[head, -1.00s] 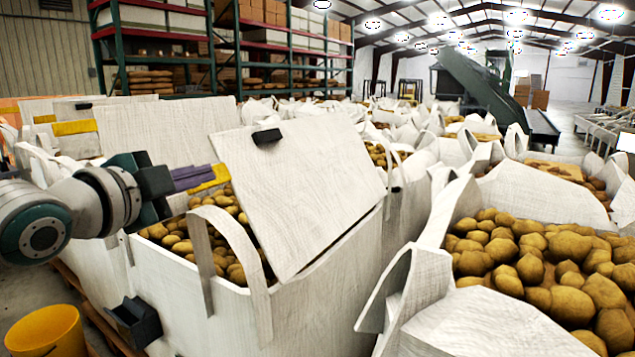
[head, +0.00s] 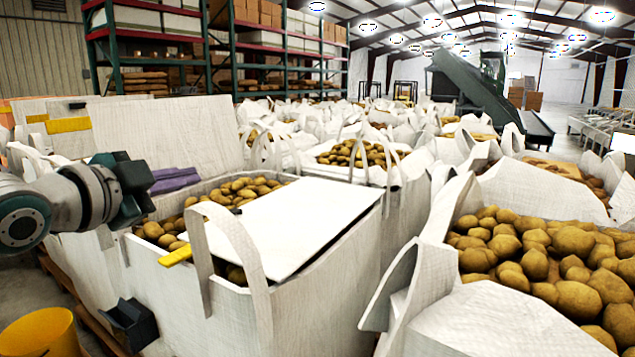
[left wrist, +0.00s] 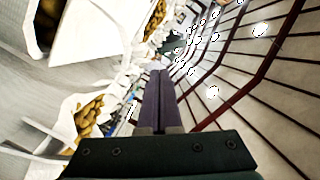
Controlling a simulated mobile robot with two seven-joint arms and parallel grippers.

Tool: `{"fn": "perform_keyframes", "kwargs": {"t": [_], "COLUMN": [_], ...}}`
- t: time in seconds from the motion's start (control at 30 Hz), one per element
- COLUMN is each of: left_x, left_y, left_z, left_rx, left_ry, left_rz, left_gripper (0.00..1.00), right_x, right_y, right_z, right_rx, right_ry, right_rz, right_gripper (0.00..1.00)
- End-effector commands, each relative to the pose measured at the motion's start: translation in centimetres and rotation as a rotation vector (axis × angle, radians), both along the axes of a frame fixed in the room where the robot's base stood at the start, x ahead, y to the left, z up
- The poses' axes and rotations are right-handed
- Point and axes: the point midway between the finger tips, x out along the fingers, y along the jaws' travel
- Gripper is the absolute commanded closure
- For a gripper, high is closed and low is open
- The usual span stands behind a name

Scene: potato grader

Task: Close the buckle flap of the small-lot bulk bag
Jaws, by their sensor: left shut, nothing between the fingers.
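The small-lot bulk bag (head: 215,305) is a white, square bag of potatoes in the front centre of the head view. Its white flap (head: 290,222) lies nearly flat over the right part of the opening. A dark buckle piece (head: 133,322) sits on the bag's front left wall. Potatoes show behind and left of the flap. My left gripper (head: 177,178) is shut and empty, above the bag's left side and apart from the flap. Its purple fingers lie together in the left wrist view (left wrist: 158,80). My right gripper is not in view.
A white loop handle (head: 245,245) arches up in front of the flap. Another potato bag (head: 500,325) stands at the right. A yellow bucket (head: 40,335) stands at the lower left. A raised white panel (head: 165,130) with a yellow strip stands behind my left arm.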

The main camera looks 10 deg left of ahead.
Motion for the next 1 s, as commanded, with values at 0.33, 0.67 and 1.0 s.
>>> {"fn": "perform_keyframes", "kwargs": {"t": [0.33, 0.67, 1.0], "left_x": [0.2, -5.9, -8.8], "left_y": [-0.1, 2.1, 3.1], "left_z": [5.4, 5.6, 6.4], "left_rx": [-0.001, 0.002, -0.001], "left_ry": [0.0, 0.004, 0.0], "left_rz": [0.003, 0.003, 0.002], "left_gripper": [1.0, 1.0, 1.0], "right_x": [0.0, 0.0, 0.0], "right_y": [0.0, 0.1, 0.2], "right_z": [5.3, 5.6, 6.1], "right_rx": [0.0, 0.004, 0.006], "right_ry": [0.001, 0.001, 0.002], "right_rz": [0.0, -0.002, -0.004], "right_gripper": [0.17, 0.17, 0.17]}}
